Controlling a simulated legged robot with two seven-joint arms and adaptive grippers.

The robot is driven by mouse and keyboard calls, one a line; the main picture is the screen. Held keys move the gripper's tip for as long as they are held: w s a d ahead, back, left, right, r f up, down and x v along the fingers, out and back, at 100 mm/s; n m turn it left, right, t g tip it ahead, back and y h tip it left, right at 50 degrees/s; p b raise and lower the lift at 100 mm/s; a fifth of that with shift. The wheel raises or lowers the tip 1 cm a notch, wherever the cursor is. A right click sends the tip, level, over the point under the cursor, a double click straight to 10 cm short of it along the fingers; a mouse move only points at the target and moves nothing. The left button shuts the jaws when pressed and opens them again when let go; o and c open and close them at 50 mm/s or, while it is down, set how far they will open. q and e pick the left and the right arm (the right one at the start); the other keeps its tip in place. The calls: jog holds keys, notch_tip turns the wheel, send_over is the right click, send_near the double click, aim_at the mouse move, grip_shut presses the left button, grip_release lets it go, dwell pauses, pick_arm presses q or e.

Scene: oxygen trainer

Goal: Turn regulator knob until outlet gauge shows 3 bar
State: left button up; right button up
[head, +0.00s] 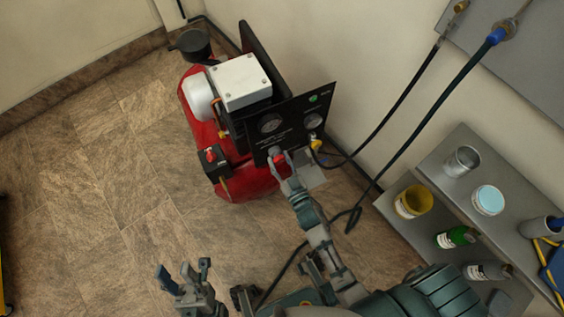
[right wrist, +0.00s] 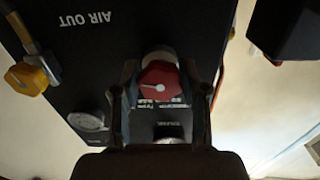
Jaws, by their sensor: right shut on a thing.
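The red regulator knob (right wrist: 159,80) has a white pointer line and sits low on the black panel (head: 298,106) of a red compressor. My right gripper (head: 281,160) is at the panel's lower edge in the head view. In the right wrist view my right gripper (right wrist: 163,92) has a finger on each side of the knob and is shut on it. Two round gauges, a left one (head: 270,123) and a right one (head: 313,121), are on the panel; their readings are too small to tell. My left gripper (head: 184,272) is open and empty above the floor, away from the compressor.
A yellow fitting (right wrist: 28,76) sits by the "AIR OUT" label, with a dark hose (head: 394,100) near my right arm. A grey shelf (head: 455,148) with cans and bottles stands at right. The tiled floor (head: 105,185) at left is clear.

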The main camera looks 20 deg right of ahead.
jog(key=shift+a+m, duration=0.1)
jog(key=shift+m, duration=0.2)
jog(key=shift+f, duration=0.2)
jog(key=shift+s, duration=0.1)
jog(key=o, duration=1.1)
jog(key=shift+f, duration=0.1)
jog(key=shift+o, duration=0.2)
jog(key=shift+s, duration=0.1)
jog(key=s, duration=1.1)
jog(key=shift+s+d, duration=0.25)
jog(key=shift+s, duration=0.05)
